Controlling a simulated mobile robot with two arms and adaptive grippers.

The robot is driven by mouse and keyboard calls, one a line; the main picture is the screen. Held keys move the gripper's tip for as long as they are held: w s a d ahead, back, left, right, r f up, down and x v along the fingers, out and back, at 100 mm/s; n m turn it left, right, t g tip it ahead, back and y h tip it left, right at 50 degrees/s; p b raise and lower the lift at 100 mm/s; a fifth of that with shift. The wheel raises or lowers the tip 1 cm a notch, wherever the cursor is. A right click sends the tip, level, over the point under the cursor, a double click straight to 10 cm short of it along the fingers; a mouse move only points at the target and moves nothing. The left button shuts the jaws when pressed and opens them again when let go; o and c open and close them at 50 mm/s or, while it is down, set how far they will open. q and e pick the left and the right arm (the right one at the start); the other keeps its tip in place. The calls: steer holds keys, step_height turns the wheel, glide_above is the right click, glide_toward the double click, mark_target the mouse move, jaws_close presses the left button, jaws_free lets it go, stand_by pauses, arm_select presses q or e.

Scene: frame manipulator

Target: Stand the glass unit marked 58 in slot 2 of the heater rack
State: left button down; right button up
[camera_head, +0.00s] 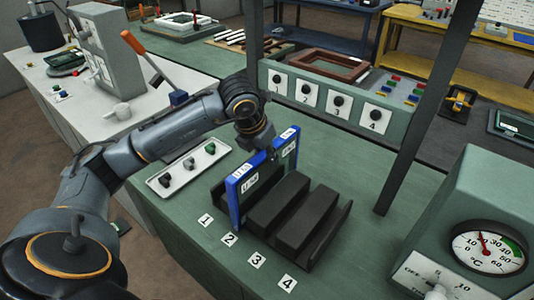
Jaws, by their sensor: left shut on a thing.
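The glass unit (234,203) has a blue frame and white labels too small to read surely. It stands upright at the black heater rack (322,236), with its lower front corner near the number 2 label (229,240). Dark rack blocks lie on both sides of it. I cannot tell whether its bottom edge rests on the slot floor. My left gripper (268,150) is shut on the unit's top edge; its fingertips are mostly hidden. My right gripper is not in view.
Labels 1, 3 and 4 lie along the rack's front on the green bench. A tray with several knobs (188,170) sits left of the rack. A dark post (425,110) and a dial box (485,215) stand to the right. A numbered panel (322,102) is behind.

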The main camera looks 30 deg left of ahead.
arm_select(q)
steer(key=shift+f+b, duration=0.2)
steer(key=shift+b, duration=0.25)
stand_by(0.6)
steer(key=c, duration=1.1)
jaws_free()
steer(key=shift+s+f, duration=0.1)
steer(key=shift+f, duration=0.05)
steer(key=v, duration=1.2)
